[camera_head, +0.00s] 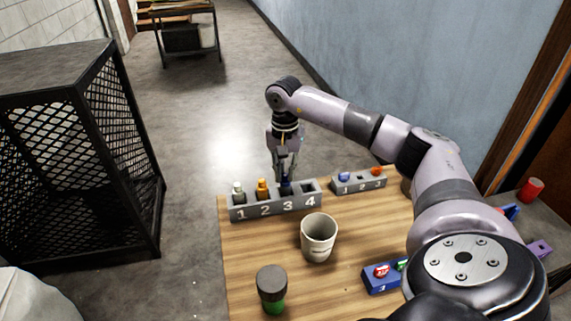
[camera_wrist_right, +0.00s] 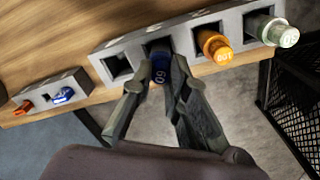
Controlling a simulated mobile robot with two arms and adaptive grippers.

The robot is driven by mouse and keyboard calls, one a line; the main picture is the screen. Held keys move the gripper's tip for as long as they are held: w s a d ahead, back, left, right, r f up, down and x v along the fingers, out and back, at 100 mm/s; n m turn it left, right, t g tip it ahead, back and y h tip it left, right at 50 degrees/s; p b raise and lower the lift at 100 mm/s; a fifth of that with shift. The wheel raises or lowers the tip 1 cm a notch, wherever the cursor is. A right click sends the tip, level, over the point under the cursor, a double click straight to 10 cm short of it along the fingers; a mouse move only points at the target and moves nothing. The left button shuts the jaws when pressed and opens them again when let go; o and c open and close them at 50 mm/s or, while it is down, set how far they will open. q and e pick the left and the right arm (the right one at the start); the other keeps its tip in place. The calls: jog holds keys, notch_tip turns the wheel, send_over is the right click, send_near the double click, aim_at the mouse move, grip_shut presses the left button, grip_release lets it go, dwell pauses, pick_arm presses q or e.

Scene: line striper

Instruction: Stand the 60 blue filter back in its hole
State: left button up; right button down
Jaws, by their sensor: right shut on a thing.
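The blue filter marked 60 (camera_wrist_right: 159,70) is between the fingers of my right gripper (camera_wrist_right: 157,78), which is shut on it. It stands at hole 3 of the grey numbered rack (camera_head: 277,207), its lower end at or in the hole; how deep it sits is hard to tell. In the head view the filter (camera_head: 286,187) is a dark blue bit under the right gripper (camera_head: 286,172). Hole 4 (camera_head: 308,187) beside it is empty. My left gripper is not in view.
An orange filter (camera_head: 262,188) stands in hole 2 and a pale green one (camera_head: 238,193) in hole 1. A smaller grey rack (camera_head: 358,183) is to the right. A white cup (camera_head: 318,238), a dark jar with a green base (camera_head: 271,289) and a blue tray (camera_head: 379,284) are nearer.

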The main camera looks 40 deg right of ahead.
jog(key=shift+f, duration=0.15)
jog(key=c, duration=1.5)
grip_release()
jog(key=o, duration=0.3)
jog(key=shift+o, duration=0.2)
jog(key=shift+r+p, duration=2.5)
jog(key=shift+r, duration=1.1)
jog(key=shift+f, duration=0.15)
